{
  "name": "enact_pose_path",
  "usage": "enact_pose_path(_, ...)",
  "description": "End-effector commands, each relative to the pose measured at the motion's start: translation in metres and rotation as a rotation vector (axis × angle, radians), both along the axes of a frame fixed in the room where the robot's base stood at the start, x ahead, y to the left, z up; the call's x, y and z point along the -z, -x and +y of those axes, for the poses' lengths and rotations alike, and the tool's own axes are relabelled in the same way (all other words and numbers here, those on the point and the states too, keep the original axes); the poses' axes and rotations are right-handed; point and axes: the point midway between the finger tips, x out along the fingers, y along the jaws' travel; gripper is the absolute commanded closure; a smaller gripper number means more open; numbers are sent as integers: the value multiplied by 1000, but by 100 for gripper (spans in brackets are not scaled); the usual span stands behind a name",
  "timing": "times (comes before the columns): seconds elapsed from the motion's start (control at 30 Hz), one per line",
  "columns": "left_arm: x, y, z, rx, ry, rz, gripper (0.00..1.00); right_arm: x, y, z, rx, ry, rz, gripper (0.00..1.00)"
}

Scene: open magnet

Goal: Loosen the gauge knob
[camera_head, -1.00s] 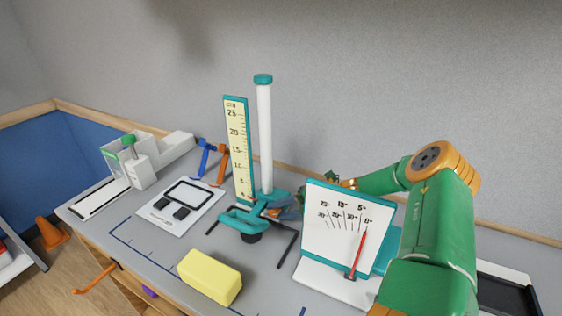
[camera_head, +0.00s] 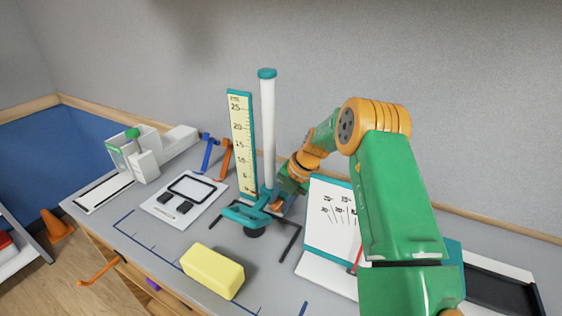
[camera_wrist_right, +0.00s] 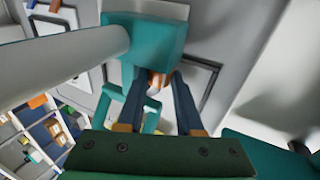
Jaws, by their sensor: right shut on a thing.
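The height gauge stands at the middle of the bench, with a yellow cm scale (camera_head: 241,145), a white post (camera_head: 267,135) and a teal carriage (camera_head: 247,215) low on the post. My right gripper (camera_head: 276,207) is beside the carriage, to the right of the post's foot. In the right wrist view, its two dark fingers (camera_wrist_right: 158,86) are closed on a small orange and white knob (camera_wrist_right: 156,79) at the side of the teal block (camera_wrist_right: 150,38). The fingers hide much of the knob. My left gripper is not in view.
A white dial board with a red pointer (camera_head: 357,262) stands right of the gauge, partly behind my right arm. A yellow block (camera_head: 212,271) lies in front. A white panel (camera_head: 185,201) and blue and orange clamps (camera_head: 208,155) are at left. A black tray (camera_head: 500,292) is at right.

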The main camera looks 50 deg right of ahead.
Motion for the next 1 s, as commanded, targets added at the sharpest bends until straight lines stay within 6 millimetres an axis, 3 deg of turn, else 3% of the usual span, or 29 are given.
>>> enact_pose_path(0.43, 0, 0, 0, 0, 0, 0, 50, -1, -1, -1, 1, 5, 9, 100)
enact_pose_path(0.47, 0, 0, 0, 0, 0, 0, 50, -1, -1, -1, 1, 5, 9, 62)
enact_pose_path(0.57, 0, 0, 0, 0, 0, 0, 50, 0, -1, -1, 1, 5, 9, 35)
enact_pose_path(1.0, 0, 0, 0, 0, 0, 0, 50, -1, -1, 0, 1, 4, 7, 35)
